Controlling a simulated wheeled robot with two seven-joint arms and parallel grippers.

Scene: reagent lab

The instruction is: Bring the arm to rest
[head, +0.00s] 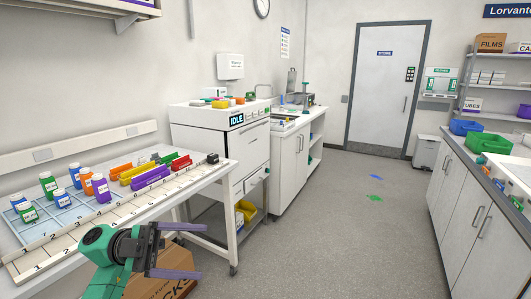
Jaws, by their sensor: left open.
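My left gripper (178,248) shows at the lower left of the head view, on a green and black wrist. Its two purple-grey fingers are apart and nothing is between them. It is in front of the white bench (120,217), beside its front edge and over a cardboard box (165,285) on the floor. My right gripper is not in view.
On the bench stand several capped bottles (101,189) and coloured racks (151,178). A white machine labelled IDLE (215,135) stands beyond the bench. A counter with a green bin (489,143) is at the right.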

